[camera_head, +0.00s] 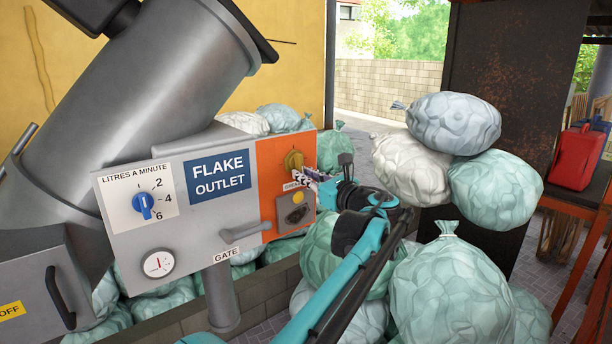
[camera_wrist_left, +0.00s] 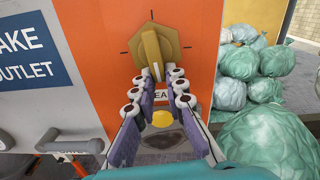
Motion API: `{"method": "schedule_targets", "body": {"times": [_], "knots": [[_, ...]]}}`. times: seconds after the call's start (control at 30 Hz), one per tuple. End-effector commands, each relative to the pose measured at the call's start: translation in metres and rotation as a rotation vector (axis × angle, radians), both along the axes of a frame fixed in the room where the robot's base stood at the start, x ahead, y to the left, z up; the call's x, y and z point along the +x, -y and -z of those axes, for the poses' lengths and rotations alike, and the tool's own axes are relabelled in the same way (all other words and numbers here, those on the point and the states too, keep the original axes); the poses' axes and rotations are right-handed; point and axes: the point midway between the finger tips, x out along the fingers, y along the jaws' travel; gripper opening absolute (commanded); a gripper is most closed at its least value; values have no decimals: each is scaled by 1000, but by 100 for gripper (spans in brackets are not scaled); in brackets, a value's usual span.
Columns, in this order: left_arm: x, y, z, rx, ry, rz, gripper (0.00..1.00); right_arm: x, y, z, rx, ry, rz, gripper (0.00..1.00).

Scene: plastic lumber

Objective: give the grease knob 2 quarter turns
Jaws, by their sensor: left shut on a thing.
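The grease knob (camera_head: 292,159) is a yellow knob on the orange panel at the right end of the grey flake outlet box. In the left wrist view the knob (camera_wrist_left: 158,44) has a raised grip bar, with black tick marks to its left, top and right. My left gripper (camera_head: 308,177) reaches the panel from the right. In the wrist view its two fingers (camera_wrist_left: 158,77) are shut on the lower end of the bar, which points down. The fingers partly cover the label below. My right gripper is not in view.
Below the knob are a yellow button (camera_head: 297,197) and a dark socket (camera_head: 296,215). A blue dial (camera_head: 145,205), a gauge (camera_head: 158,263) and a gate handle (camera_head: 246,232) sit to the left. Stuffed bags (camera_head: 452,290) crowd the right. A red can (camera_head: 577,157) stands beyond.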

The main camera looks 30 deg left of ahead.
Motion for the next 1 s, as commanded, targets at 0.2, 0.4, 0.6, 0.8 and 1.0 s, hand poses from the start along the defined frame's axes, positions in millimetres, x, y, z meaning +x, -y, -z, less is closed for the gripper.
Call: {"method": "schedule_targets", "body": {"times": [0.2,0.4,0.6,0.8,1.0], "knots": [[-3,-1,3,29,-84,-1,0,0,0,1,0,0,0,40],[-3,-1,3,43,-118,-1,0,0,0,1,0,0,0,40],[-4,-1,3,46,-126,-1,0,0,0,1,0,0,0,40],[-4,-1,3,45,-125,0,0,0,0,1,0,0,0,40],[-3,-1,2,47,-124,-1,33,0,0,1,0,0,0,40]]}}
